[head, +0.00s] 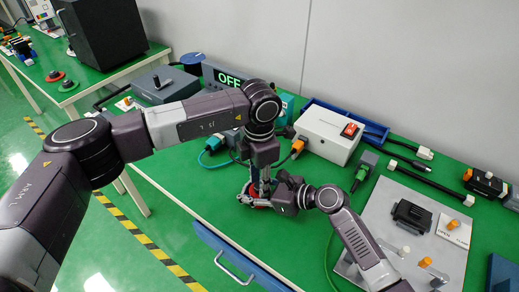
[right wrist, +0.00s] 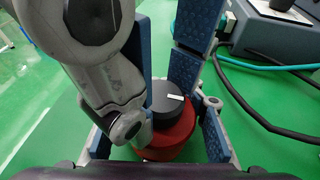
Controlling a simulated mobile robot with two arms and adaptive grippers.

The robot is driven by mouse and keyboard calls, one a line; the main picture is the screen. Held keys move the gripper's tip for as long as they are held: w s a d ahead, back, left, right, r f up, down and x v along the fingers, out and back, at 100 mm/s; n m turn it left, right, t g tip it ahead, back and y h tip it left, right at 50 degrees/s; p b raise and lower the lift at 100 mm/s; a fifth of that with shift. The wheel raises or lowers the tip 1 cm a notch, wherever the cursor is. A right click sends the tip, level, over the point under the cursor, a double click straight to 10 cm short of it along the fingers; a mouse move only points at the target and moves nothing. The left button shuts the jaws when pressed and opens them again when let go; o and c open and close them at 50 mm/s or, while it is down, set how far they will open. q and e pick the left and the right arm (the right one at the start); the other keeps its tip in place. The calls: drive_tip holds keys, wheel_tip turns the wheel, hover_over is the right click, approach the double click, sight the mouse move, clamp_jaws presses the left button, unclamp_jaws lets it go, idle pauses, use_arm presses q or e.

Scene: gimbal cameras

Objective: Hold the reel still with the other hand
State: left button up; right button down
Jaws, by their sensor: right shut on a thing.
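A red round body (right wrist: 172,144) with a black cap (right wrist: 173,103) carrying a white mark stands on the green table. I take it to be the reel. In the head view only a bit of its red (head: 246,198) shows between my grippers. My right gripper (right wrist: 160,145) has a blue pad on each side of the red body and is shut on it. My left gripper (head: 262,183) comes down from above. Its blue-padded fingers stand around or beside the black cap; whether they press on it cannot be seen.
A white box (head: 325,135) with a red switch, a box reading OFF (head: 228,78) and a grey device (head: 167,85) stand behind. A blue spool (head: 192,62) sits at the back. A grey board (head: 400,225) with parts lies right. Cables run close to my grippers.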

use_arm(q)
drive_tip(key=n, duration=0.5)
drive_tip(key=shift+n, duration=0.4)
drive_tip(key=shift+r+n, duration=0.35)
drive_tip(key=shift+n, duration=0.15)
wheel_tip(320, 180, up, 11)
drive_tip(key=shift+r, duration=0.15)
use_arm(e)
drive_tip(key=c, duration=1.1)
unclamp_jaws()
